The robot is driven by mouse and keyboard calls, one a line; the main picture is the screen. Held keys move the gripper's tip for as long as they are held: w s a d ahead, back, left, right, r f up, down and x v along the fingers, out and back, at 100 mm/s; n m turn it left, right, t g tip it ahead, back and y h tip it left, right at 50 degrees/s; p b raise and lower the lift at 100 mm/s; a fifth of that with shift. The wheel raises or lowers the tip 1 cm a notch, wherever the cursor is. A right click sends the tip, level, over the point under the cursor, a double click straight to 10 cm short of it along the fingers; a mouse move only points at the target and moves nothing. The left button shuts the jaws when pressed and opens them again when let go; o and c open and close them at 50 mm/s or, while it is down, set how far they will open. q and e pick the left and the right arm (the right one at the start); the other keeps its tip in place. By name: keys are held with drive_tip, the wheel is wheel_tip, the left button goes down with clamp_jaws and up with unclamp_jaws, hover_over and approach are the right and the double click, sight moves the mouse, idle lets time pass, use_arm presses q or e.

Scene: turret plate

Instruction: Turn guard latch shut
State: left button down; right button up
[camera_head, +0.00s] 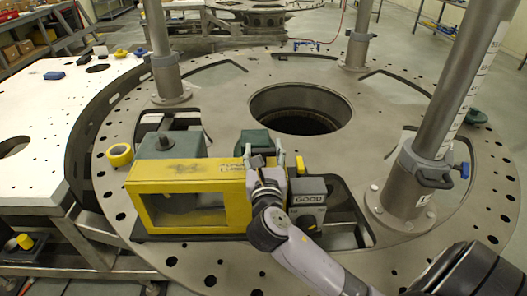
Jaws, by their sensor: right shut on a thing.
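A yellow guard box (190,200) with a clear window stands on the round metal turret plate (235,270), below centre. My right arm reaches in from the lower right. My right gripper (264,160) is at the box's right end, its fingers pointing away from me and shut on a small dark part at the top edge, which looks like the guard latch. The fingers and wrist hide most of the latch, so I cannot tell its angle. My left gripper is not in view.
A grey block marked GOOD (309,198) sits close right of my gripper. A metal post (440,125) rises at the right. A large round hole (300,108) opens behind.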

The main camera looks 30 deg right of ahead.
drive_tip(key=shift+r+n+t+y+p, duration=0.2)
drive_tip(key=shift+n+t+y+p, duration=0.6)
drive_tip(key=shift+n+y+p, duration=0.75)
drive_tip(key=n+y, duration=0.1)
drive_tip(key=y, duration=0.2)
drive_tip(key=shift+f+t, duration=0.1)
drive_tip(key=shift+t, duration=0.3)
drive_tip(key=n+y, duration=0.2)
drive_tip(key=shift+f+y, duration=0.2)
drive_tip(key=shift+y, duration=0.15)
drive_tip(key=n+y+b, duration=0.1)
drive_tip(key=y, duration=0.2)
drive_tip(key=shift+f+n, duration=0.15)
drive_tip(key=shift+n, duration=0.2)
drive_tip(key=n+g+y+b, duration=0.2)
drive_tip(key=y+b, duration=0.1)
drive_tip(key=b, duration=0.2)
drive_tip(key=n+g+y+b, duration=0.2)
drive_tip(key=n+y+b, duration=0.1)
drive_tip(key=y+b, duration=0.1)
drive_tip(key=n+g+y+b, duration=0.2)
drive_tip(key=n+y+b, duration=0.1)
drive_tip(key=b, duration=0.3)
drive_tip(key=shift+y, duration=0.6)
drive_tip(key=shift+r+n+g+y+b, duration=0.2)
drive_tip(key=shift+n+g+y+b, duration=0.3)
drive_tip(key=shift+b, duration=0.4)
drive_tip(key=shift+r+n+g+y+b, duration=0.15)
drive_tip(key=shift+n+g+y+b, duration=0.15)
drive_tip(key=shift+n+g+b, duration=0.45)
